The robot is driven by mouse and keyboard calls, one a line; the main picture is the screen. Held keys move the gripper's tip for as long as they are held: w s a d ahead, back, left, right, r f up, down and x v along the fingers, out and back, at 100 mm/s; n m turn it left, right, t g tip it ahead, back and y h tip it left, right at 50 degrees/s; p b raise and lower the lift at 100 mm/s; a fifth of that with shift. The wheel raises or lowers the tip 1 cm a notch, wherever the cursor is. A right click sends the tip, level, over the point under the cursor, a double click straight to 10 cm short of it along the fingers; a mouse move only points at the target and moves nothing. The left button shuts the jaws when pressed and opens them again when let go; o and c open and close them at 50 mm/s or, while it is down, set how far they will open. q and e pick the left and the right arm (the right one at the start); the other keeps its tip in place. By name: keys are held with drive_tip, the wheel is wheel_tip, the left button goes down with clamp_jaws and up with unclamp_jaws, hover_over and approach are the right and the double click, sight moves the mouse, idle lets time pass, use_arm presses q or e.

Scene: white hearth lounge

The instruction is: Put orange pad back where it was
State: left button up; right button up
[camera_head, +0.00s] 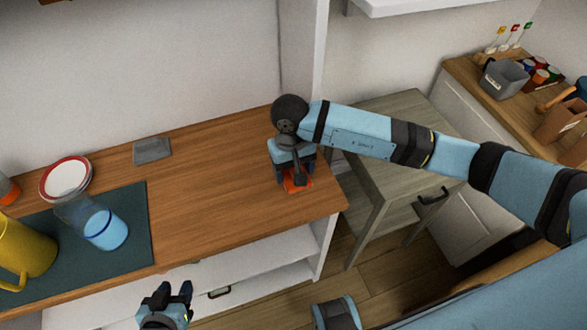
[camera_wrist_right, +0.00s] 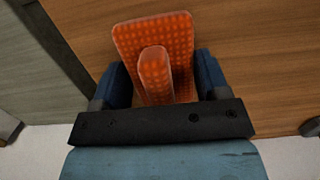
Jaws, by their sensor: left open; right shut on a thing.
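The orange pad (camera_head: 297,185) is at the right end of the wooden counter, mostly hidden under my right gripper (camera_head: 293,178) in the head view. In the right wrist view the pad (camera_wrist_right: 178,38) is a flat dotted orange slab with a raised grip (camera_wrist_right: 154,72). My right gripper (camera_wrist_right: 153,85) is shut on the pad, its two fingers on either side of the grip. I cannot tell whether the pad touches the counter. My left gripper (camera_head: 178,292) is open and empty, low in front of the counter.
A grey pad (camera_head: 152,150) lies farther back on the counter (camera_head: 215,185). A dark mat (camera_head: 135,245) at left bears a yellow jug (camera_head: 28,250) and a blue cup (camera_head: 103,228). A plate stack (camera_head: 66,177) stands behind. A grey side table (camera_head: 375,150) stands right. The mid-counter is clear.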

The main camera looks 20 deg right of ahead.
drive_tip(key=shift+f, duration=0.3)
drive_tip(key=shift+f, duration=0.1)
drive_tip(key=shift+f+b, duration=0.2)
drive_tip(key=shift+b, duration=0.1)
drive_tip(key=o, duration=0.9)
drive_tip(key=shift+r, duration=0.1)
drive_tip(key=shift+r, duration=0.1)
drive_tip(key=shift+r+p, duration=0.2)
drive_tip(key=shift+p, duration=0.2)
drive_tip(key=r, duration=0.3)
drive_tip(key=w+r, duration=0.1)
drive_tip(key=r, duration=0.6)
drive_tip(key=shift+w+r+b, duration=0.2)
drive_tip(key=shift+r+b, duration=0.05)
drive_tip(key=shift+b, duration=0.05)
drive_tip(key=shift+r, duration=0.6)
